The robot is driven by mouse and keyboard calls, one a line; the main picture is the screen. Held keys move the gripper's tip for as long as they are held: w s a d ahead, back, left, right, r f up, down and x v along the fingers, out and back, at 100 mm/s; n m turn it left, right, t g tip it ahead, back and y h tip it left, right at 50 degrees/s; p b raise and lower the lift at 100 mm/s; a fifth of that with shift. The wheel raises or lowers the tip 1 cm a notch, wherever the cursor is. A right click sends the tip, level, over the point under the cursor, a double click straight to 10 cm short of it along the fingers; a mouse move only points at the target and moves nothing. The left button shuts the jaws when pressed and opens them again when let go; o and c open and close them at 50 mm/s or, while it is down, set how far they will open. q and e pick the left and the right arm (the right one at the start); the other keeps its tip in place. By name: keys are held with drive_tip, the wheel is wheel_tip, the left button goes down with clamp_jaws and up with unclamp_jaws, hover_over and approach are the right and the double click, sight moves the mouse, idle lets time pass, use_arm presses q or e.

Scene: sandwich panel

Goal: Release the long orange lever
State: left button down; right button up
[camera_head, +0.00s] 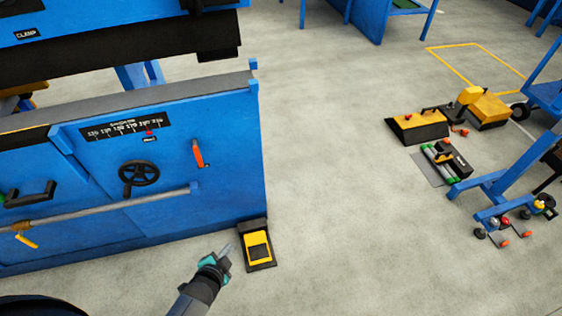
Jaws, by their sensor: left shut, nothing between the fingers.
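The long orange lever (198,153) is on the blue front panel of the machine (225,145), near its right end. It stands almost upright, tilted slightly, with its dark pivot at the lower end. My left gripper (226,251) is shut and empty, in front of the panel and below the lever in the picture, clearly apart from it. My right gripper is not in view.
A black handwheel (139,174) and a scale (124,127) are left of the lever. A long grey bar (115,207) runs across the panel below. A yellow and black pedal (257,246) stands on the floor beside my gripper.

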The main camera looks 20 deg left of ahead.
use_arm(q)
drive_tip(key=w+a+r+m+t+y+b, duration=0.2)
drive_tip(key=w+a+r+m+t+b, duration=0.5)
drive_tip(key=w+b, duration=0.4)
wheel_tip(320, 180, up, 3)
drive_tip(key=shift+w+a+f+t, duration=0.15)
drive_tip(key=shift+w+a+t, duration=0.15)
drive_tip(key=shift+w+a, duration=0.6)
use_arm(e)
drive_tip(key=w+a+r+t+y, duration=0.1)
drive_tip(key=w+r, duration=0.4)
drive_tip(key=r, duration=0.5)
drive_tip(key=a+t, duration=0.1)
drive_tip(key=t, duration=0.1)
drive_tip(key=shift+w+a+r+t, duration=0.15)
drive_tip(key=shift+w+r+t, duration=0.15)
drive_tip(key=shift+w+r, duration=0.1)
use_arm(q)
drive_tip(key=shift+w+d, duration=0.1)
drive_tip(key=shift+w, duration=0.05)
